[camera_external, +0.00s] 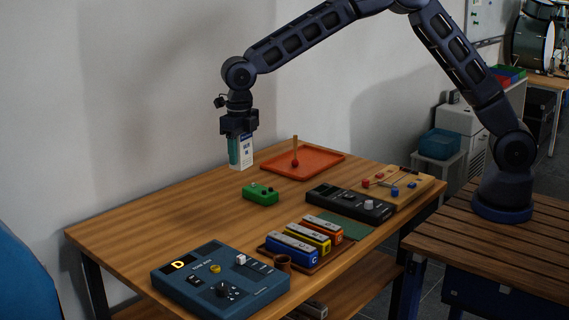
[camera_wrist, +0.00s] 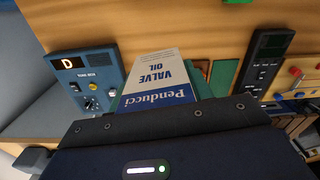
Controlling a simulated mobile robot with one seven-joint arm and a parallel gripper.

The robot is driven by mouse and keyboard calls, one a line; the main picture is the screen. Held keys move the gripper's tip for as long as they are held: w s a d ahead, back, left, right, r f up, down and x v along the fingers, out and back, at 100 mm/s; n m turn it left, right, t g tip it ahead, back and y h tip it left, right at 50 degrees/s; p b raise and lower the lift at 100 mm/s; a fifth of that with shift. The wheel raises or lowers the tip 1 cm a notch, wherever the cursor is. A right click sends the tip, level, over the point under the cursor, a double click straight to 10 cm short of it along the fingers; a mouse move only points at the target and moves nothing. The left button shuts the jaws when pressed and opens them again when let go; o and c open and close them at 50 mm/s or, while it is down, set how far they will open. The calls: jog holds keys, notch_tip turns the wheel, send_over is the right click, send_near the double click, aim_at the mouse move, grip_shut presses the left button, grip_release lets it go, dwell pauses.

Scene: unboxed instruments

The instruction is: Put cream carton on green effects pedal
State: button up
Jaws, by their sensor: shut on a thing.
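My gripper (camera_external: 240,141) is shut on the cream carton (camera_external: 246,152), a pale box with a blue band, and holds it upright over the far part of the table. In the wrist view the carton (camera_wrist: 158,70) reads "Penducci Valve Oil" and sits between the jaws, its lower part hidden by the gripper body. The green effects pedal (camera_external: 260,194) lies on the table, lower and slightly right of the carton in the external view, apart from it. Its top looks free apart from small knobs. A green sliver, probably this pedal, shows at the wrist view's top edge (camera_wrist: 238,2).
An orange tray (camera_external: 327,154) with an upright stick stands at the back. A black device (camera_external: 346,205) and a wooden board (camera_external: 415,186) lie to the right. Left table is clear.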

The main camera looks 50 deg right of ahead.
notch_tip(320, 180, up, 3)
jog(key=m, duration=0.2)
send_over(260, 189)
jog(key=a, duration=0.1)
jog(key=f, duration=1.9)
jog(key=shift+s+d+f, duration=0.1)
jog(key=shift+d+f, duration=0.15)
jog(key=shift+d, duration=0.15)
jog(key=shift+f, duration=0.15)
jog(key=o, duration=1)
